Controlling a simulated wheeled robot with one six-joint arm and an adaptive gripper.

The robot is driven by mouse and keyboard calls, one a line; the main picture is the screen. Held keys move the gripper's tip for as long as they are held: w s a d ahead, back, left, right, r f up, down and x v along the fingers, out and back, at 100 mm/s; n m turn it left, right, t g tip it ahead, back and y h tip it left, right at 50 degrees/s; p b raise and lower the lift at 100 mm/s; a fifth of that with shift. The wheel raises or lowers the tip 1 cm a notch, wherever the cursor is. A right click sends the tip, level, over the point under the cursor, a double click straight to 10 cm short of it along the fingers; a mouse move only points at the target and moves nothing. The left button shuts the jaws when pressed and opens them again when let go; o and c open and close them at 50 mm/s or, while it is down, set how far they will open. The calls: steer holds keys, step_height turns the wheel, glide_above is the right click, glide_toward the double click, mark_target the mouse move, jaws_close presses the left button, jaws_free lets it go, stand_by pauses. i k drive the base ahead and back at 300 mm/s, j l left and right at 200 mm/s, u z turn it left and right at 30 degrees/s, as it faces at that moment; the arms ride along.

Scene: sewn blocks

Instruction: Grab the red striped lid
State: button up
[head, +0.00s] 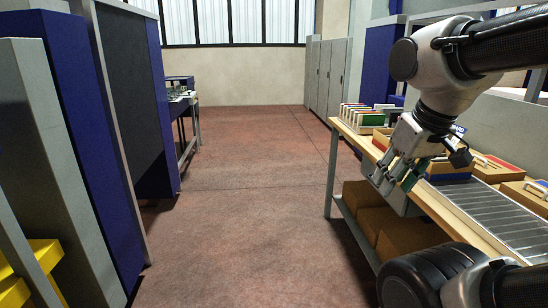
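I cannot make out a red striped lid for certain. A small red, white and blue item (500,163) lies at an open box on the right side of the bench, too small to identify. My gripper (390,181) hangs fingers-down at the bench's aisle-side edge, left of the boxes. A dark green shape shows beside its fingers, and I cannot tell whether it is held or behind them. My arm hides part of the bench top.
The wooden bench (338,127) carries a rack of coloured pieces (361,115) at its far end and a grey roller conveyor (497,212) nearer. Brown boxes (378,222) fill its lower shelf. The aisle floor (240,190) is clear. Blue and grey cabinets (75,120) stand left.

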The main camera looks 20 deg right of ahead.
mark_target(488, 169)
steer(key=i, duration=0.95)
steer(key=i+j+z, duration=0.15)
steer(key=i, duration=0.8)
steer(key=z, duration=0.4)
steer(key=i+z, duration=0.1)
steer(key=z, duration=0.7)
steer(key=j+z, duration=0.1)
steer(key=z, duration=0.35)
steer(key=i+z, duration=0.1)
steer(key=z, duration=0.3)
